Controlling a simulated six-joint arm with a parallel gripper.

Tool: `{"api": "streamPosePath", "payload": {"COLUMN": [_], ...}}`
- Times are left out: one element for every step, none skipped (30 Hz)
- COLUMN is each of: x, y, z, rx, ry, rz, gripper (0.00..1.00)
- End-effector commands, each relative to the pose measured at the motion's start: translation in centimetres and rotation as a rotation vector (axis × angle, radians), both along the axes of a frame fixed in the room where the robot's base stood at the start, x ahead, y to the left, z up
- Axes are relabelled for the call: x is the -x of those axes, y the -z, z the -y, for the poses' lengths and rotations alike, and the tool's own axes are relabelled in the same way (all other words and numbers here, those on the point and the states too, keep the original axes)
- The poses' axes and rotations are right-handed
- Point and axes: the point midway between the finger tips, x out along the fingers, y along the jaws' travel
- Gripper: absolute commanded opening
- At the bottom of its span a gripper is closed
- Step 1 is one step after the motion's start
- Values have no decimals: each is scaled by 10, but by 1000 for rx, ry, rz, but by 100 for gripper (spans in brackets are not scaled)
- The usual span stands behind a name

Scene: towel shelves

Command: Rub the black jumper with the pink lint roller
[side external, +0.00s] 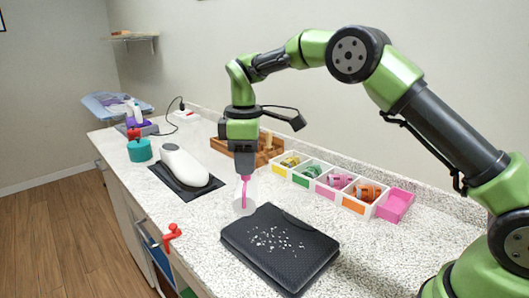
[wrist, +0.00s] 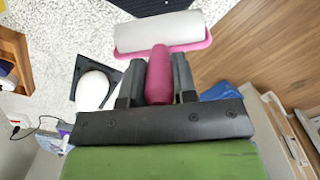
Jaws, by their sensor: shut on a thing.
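The black jumper (side external: 315,243) lies folded flat on the speckled counter, with white lint specks scattered on its top. A corner of the jumper shows at the top edge of the wrist view (wrist: 150,5). My gripper (side external: 245,172) is shut on the pink handle of the lint roller (side external: 245,192), which hangs downward. In the wrist view the pink handle (wrist: 160,72) sits between both fingers, with the white roller (wrist: 160,33) in its pink frame beyond. The roller is beside the jumper's back-left edge; I cannot tell whether it touches the counter.
A white iron-like object (side external: 185,166) on a black mat and a teal container (side external: 139,150) stand left. Divided boxes (side external: 325,190) and a wooden tray (side external: 270,148) line the wall. A red clamp (side external: 172,236) is at the front edge.

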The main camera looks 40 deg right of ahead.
Motion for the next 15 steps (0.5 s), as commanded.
{"api": "streamPosePath", "payload": {"x": [0,1,0,0,0,1,1,1,0,1,1,1,1,0,1], "y": [4,6,10,13,15,19,22,24,28,31,34,37,40,42,46], "z": [0,0,0,0,0,0,0,0,0,0,1,1,1,1,0], "rx": [-1,0,0,0,0,0,-1,-1,0,0,0,0,0,0,-1], "ry": [0,0,1,1,1,1,1,2,2,2,1,1,1,1,2], "rz": [-4,-4,-4,-4,-4,-4,-4,-4,-3,-4,-4,-4,-4,-3,-4], "gripper": [7,7,7,7,7,7,7,7,7,7,7,7,7,7,7]}}
